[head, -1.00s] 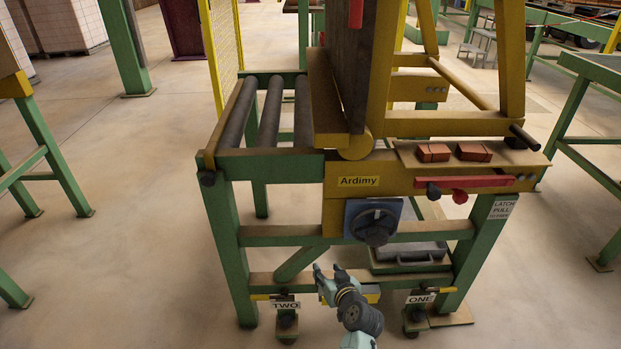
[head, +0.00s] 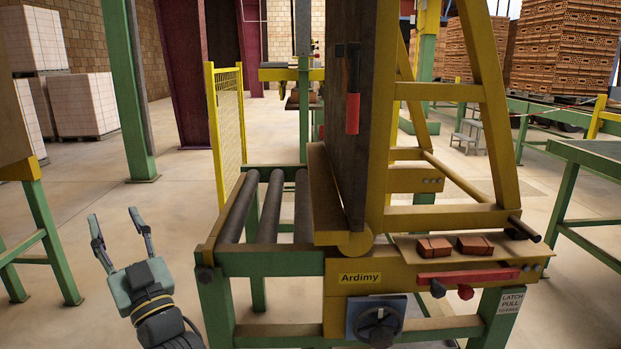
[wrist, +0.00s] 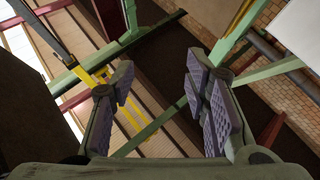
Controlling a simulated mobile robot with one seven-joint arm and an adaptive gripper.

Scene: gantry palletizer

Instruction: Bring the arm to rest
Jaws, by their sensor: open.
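My gripper (head: 116,234) is in the head view at the lower left, beside the left end of the green and yellow roller station. Its two fingers point up and stand apart, with nothing between them. In the wrist view my gripper (wrist: 163,100) also shows its two ridged purple-grey pads far apart and empty. My gripper looks clear of the station frame (head: 275,262) in the head view.
A green post (head: 130,90) and a yellow mesh guard (head: 229,120) stand behind. Open floor (head: 165,215) lies left of the station.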

